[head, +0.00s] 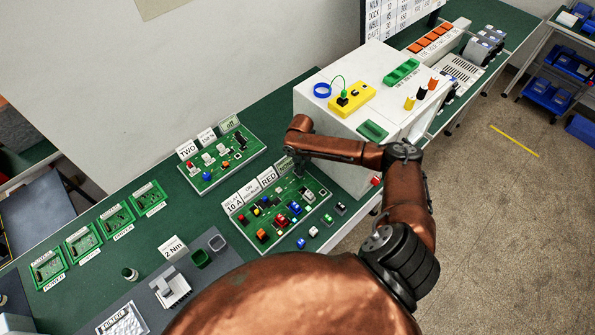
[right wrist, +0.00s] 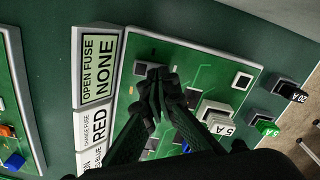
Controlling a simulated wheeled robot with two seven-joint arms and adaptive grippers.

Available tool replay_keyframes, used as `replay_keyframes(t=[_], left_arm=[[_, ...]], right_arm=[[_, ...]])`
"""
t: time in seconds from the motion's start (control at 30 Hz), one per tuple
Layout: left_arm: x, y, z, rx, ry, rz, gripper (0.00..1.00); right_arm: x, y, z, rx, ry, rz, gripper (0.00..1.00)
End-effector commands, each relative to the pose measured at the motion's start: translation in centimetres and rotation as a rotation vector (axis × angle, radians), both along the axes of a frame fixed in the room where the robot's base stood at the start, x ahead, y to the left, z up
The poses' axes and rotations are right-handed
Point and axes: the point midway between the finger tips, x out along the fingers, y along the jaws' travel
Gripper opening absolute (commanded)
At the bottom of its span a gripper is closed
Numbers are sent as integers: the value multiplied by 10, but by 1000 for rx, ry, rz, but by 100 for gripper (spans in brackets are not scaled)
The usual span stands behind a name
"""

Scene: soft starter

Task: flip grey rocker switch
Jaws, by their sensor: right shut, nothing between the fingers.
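The green front circuit board (head: 326,192) carries several coloured parts and tilted label cards; it also shows in the right wrist view (right wrist: 193,62). I cannot clearly pick out a grey rocker switch among its small parts; the fingers may hide some of them. My right gripper (head: 301,172) is over the board's far right end, by the "NONE" card. In the right wrist view its dark fingertips (right wrist: 161,78) meet over the board, shut and empty, beside a black socket (right wrist: 140,68). Whether they touch the board I cannot tell. My left gripper is out of view.
A white "5 A" part (right wrist: 215,113) sits right of the fingers, with loose "20 A" (right wrist: 288,90) and green "3 A" (right wrist: 266,128) parts beyond the board. A second board (head: 240,155) lies behind. A white cabinet (head: 325,125) stands close to my right arm.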

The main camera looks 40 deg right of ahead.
Motion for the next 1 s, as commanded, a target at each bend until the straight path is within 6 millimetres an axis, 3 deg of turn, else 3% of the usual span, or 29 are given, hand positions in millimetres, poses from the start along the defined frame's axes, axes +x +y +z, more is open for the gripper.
replay_keyframes(t=[0.63, 1.0], left_arm=[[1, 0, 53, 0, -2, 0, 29], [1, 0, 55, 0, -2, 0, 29]], right_arm=[[1, 0, 54, 0, -1, 0, 0], [1, 0, 55, 0, -1, 0, 0]])
